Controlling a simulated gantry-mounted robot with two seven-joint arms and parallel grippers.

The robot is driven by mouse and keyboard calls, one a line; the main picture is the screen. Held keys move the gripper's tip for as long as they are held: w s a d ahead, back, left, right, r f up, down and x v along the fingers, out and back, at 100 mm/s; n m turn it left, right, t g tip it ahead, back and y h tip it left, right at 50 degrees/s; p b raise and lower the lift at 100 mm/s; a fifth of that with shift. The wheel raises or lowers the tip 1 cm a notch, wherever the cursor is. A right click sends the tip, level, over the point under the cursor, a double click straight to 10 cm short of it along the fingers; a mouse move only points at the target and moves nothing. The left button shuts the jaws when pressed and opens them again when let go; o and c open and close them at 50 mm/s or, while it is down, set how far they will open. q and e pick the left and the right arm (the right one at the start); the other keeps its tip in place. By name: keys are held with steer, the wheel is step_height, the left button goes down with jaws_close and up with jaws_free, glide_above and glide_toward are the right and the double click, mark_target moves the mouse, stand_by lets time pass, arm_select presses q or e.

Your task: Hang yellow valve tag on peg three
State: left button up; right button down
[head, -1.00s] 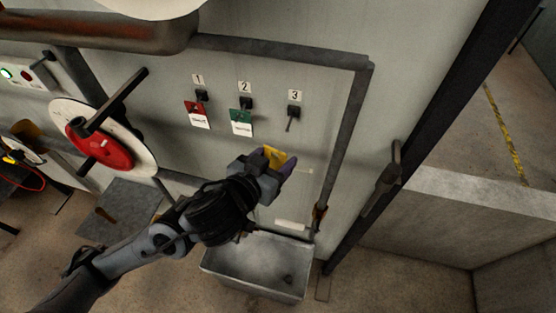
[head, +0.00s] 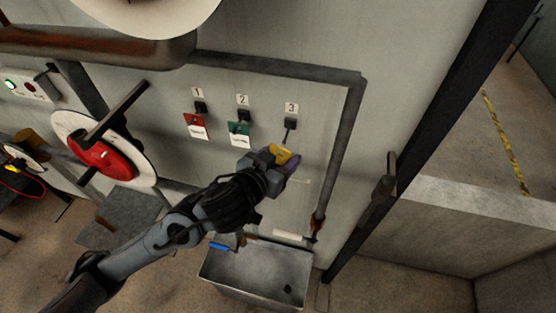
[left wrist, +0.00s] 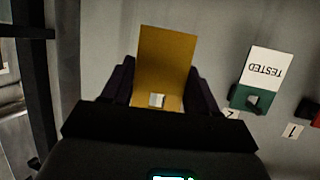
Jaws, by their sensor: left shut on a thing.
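The yellow valve tag (head: 281,154) is held between the fingers of my left gripper (head: 284,162). In the left wrist view the yellow tag (left wrist: 164,65) stands out between the two dark fingers, with a small light patch or hole near its base. Peg three (head: 290,125) is a dark bare peg on the wall under its "3" label. The left gripper is just below peg three, and the tag appears apart from it. My right gripper is not in view.
A red tag (head: 196,126) hangs on peg one and a green tag (head: 239,133) on peg two, left of peg three. A grey pipe (head: 352,125) runs down the wall at right. A metal bin (head: 258,275) stands below. A red handwheel (head: 88,152) is at left.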

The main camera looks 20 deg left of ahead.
arm_select(q)
steer(key=shift+w+a+f+p, duration=0.1)
steer(key=shift+w+a+p, duration=0.1)
steer(key=shift+w, duration=1.1)
steer(key=shift+w+a+f+p, duration=0.1)
steer(key=shift+w+a+p, duration=0.05)
steer(key=shift+w, duration=1.1)
steer(key=shift+w, duration=0.15)
steer(key=o, duration=1.1)
steer(key=shift+o, duration=0.2)
